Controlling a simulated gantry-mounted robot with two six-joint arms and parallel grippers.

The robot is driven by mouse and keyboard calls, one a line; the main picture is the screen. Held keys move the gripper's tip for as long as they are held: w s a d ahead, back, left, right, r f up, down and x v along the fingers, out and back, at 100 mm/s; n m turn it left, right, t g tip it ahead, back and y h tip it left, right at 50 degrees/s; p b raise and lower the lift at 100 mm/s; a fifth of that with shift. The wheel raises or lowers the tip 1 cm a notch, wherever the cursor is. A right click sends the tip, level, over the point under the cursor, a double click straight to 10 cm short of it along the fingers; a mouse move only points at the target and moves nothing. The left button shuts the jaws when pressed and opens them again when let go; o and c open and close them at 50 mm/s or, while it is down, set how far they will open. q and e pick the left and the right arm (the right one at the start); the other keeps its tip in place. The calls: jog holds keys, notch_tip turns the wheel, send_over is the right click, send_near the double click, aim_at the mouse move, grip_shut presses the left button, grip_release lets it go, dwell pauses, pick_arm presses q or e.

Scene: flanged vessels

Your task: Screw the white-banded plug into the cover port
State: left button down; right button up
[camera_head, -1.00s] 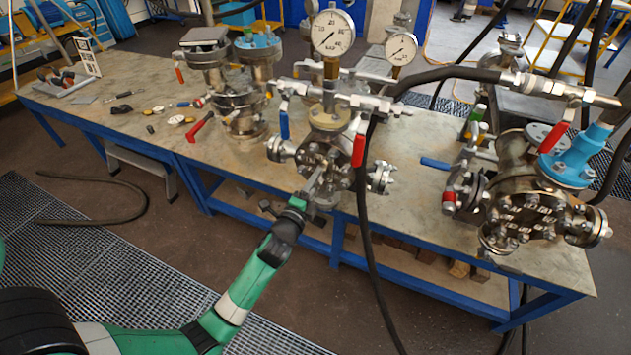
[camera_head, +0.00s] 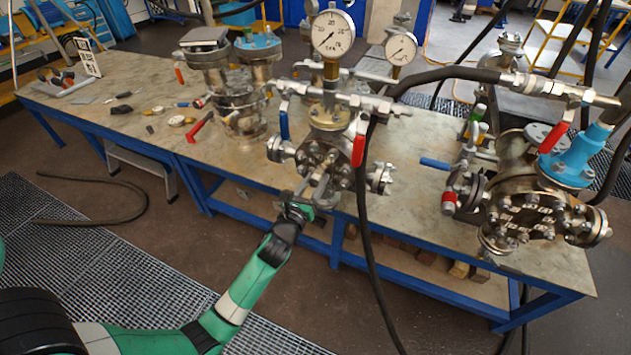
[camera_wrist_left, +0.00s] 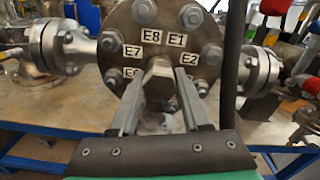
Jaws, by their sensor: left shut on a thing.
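The round metal cover (camera_head: 325,157) of the middle vessel faces me, with bolts around its rim. In the left wrist view the cover (camera_wrist_left: 178,20) carries labels such as E8, E1, E7 and E2. My left gripper (camera_head: 316,183) reaches up to the lower part of this cover. In the left wrist view its two fingers (camera_wrist_left: 158,85) are shut on the hexagonal end of the plug (camera_wrist_left: 159,72), at the cover's face. The white band and the port are not visible, so I cannot tell how deep the plug sits. My right gripper is not in view.
Side flanges (camera_head: 380,178) flank the vessel. Another flanged vessel (camera_head: 525,205) stands at the right. The floor in front is open.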

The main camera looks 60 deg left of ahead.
pick_arm(q)
jog(key=shift+m, duration=0.6)
jog(key=shift+c, duration=1.4)
grip_release()
jog(key=shift+s+d, duration=0.35)
jog(key=shift+s, duration=0.05)
jog(key=p+v, duration=0.1)
jog(key=v, duration=0.9)
jog(key=shift+s+d, duration=0.2)
jog(key=shift+s, duration=0.05)
jog(key=shift+w, duration=0.1)
